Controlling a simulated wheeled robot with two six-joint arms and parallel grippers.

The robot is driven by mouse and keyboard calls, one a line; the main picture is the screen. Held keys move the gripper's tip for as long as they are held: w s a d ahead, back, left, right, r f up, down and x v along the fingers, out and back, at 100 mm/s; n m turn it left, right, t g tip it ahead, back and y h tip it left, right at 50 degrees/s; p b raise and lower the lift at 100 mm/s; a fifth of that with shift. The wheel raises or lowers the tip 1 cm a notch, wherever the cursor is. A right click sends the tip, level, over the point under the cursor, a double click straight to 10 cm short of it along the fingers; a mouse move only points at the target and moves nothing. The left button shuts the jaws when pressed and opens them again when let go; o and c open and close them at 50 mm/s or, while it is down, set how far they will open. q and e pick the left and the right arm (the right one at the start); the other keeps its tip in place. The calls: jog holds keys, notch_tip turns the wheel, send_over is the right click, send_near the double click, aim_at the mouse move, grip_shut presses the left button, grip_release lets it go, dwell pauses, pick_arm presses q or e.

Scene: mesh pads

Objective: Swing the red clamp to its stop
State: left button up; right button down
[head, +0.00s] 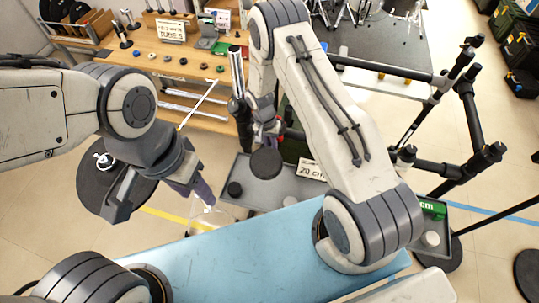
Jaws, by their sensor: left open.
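I cannot pick out the red clamp for certain. A small reddish part (245,52) shows beside the top of an upright metal tube (237,72), partly behind my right arm. A black fitting (241,108) sits lower on this tube. My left gripper (155,198) is open, to the left of the tube and nearer to me, with nothing clearly between its fingers. My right gripper (268,130) is small and dark, next to the tube's lower part. My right forearm partly hides it, and its fingers cannot be made out.
A wooden workbench (170,62) with small parts stands at the back. A grey tray (285,188) lies beyond the blue surface (235,250) in front of me. Black tube stands (470,120) stand at the right. A round black base (100,185) is on the floor at left.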

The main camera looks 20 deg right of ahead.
jog(key=shift+d+r+g, duration=0.15)
jog(key=shift+r+g, duration=0.25)
jog(key=shift+r+y, duration=0.15)
jog(key=shift+y, duration=0.25)
jog(key=shift+r+g, duration=0.2)
jog(key=shift+g, duration=0.3)
jog(key=shift+r+g+y, duration=0.25)
jog(key=shift+g+y, duration=0.05)
jog(key=shift+b, duration=0.4)
jog(key=c, duration=0.8)
grip_release()
jog(key=shift+r, duration=0.1)
